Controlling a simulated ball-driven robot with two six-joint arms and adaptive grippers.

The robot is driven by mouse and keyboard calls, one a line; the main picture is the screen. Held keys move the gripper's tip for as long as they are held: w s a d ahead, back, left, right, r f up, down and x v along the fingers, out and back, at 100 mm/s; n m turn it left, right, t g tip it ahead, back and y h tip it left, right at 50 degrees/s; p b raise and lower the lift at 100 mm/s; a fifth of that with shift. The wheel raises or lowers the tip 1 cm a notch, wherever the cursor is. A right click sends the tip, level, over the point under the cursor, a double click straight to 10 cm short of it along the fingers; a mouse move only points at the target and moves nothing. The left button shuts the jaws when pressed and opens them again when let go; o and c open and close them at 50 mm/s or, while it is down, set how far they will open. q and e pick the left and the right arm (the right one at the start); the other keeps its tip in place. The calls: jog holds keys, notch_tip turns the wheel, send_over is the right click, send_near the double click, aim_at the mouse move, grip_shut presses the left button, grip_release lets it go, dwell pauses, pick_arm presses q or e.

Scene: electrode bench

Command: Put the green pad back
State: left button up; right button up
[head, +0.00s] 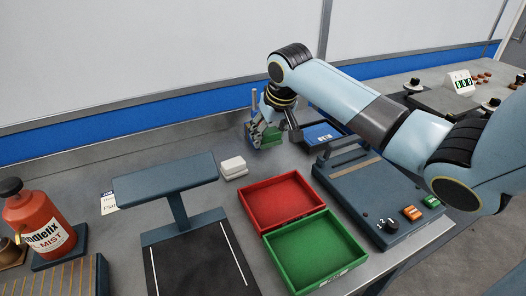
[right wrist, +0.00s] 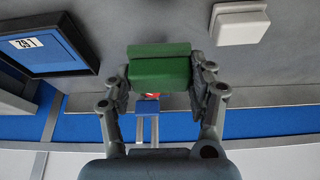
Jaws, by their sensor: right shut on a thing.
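The green pad (right wrist: 160,72) is a small green block between the two fingers of my right gripper (right wrist: 160,88) in the right wrist view. The fingers are shut on its sides. In the head view my right gripper (head: 268,128) points down near the back of the bench, and the green pad (head: 270,139) shows low at its fingers. A small stand with upright posts (head: 254,100) and a blue part is close beside the gripper; the blue part (right wrist: 147,106) also shows beyond the pad in the wrist view. Whether the pad touches the bench is unclear. My left gripper is out of view.
A white block (head: 233,167) lies left of the gripper, a blue labelled tray (head: 320,136) right of it. A red tray (head: 281,203) and a green tray (head: 315,250) are nearer. A grey device (head: 375,190) stands right, a raised plate (head: 165,180) left.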

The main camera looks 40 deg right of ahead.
aim_at(271, 145)
notch_tip(271, 145, down, 2)
jog(key=shift+f, duration=0.15)
jog(key=shift+f+b, duration=0.3)
jog(key=shift+f, duration=1.65)
jog(key=shift+f, duration=0.15)
jog(key=o, duration=1.1)
jog(key=shift+s+r, duration=0.15)
jog(key=shift+r, duration=0.4)
jog(key=p+v, duration=0.2)
jog(key=v, duration=0.9)
